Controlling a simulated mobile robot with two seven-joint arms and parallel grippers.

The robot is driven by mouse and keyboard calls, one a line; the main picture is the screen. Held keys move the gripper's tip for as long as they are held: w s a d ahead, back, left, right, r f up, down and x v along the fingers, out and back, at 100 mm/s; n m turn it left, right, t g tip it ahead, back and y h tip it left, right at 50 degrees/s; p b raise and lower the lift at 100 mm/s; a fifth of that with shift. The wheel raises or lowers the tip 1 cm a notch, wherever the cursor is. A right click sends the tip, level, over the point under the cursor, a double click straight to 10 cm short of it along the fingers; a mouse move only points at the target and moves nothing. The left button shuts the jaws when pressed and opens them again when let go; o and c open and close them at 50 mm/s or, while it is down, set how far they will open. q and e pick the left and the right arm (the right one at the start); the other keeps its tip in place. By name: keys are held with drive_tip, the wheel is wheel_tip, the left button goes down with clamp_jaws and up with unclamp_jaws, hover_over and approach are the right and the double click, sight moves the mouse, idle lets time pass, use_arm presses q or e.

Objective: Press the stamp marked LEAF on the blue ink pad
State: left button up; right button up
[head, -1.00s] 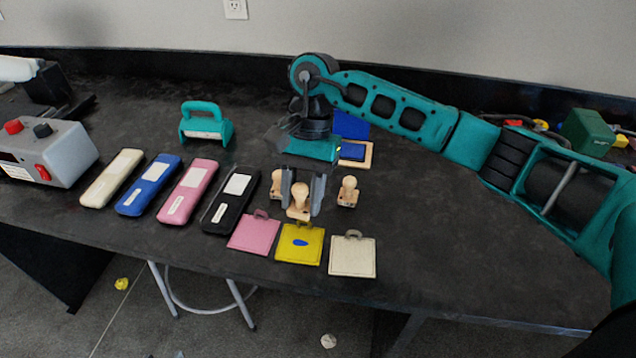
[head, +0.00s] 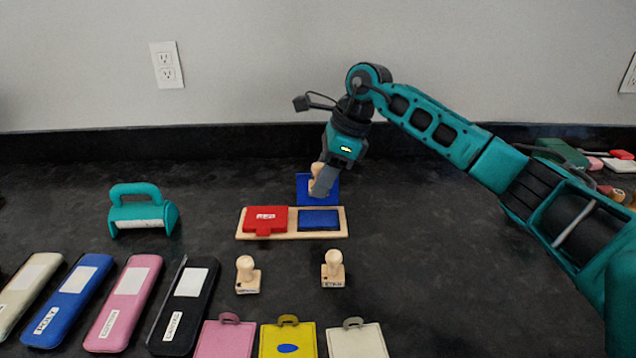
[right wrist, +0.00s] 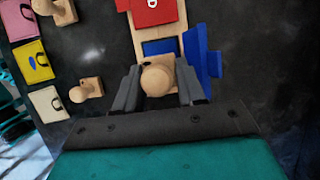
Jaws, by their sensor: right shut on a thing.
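My right gripper (head: 323,178) is shut on a pale wooden stamp (head: 316,170), whose round knob shows between the fingers in the right wrist view (right wrist: 157,78). Its marking is hidden. The blue ink pad (head: 320,219) is open on the right of a wooden tray (head: 291,235), its blue lid (head: 331,186) standing behind. The held stamp appears in the air above the pad, in front of the lid; the gap cannot be judged exactly. In the right wrist view the pad (right wrist: 160,47) shows just beyond the stamp. My left gripper is out of view.
A red pad (head: 265,219) sits left of the blue one. Two other stamps stand in front, the left one (head: 247,275) and one labelled STAR (head: 333,269). Cases, including a black one (head: 184,305), and tags lie nearer. A teal-handled block (head: 142,212) stands left.

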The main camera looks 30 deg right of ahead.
sight(315, 218)
wheel_tip(315, 218, down, 5)
drive_tip(key=b, duration=0.3)
drive_tip(key=shift+f+b, duration=0.15)
drive_tip(key=shift+b, duration=0.2)
drive_tip(key=shift+f, duration=0.4)
drive_tip(key=shift+f, duration=0.25)
idle(0.6)
drive_tip(key=shift+r, duration=0.1)
wheel_tip(315, 218, up, 7)
drive_tip(key=p, duration=0.5)
idle(0.4)
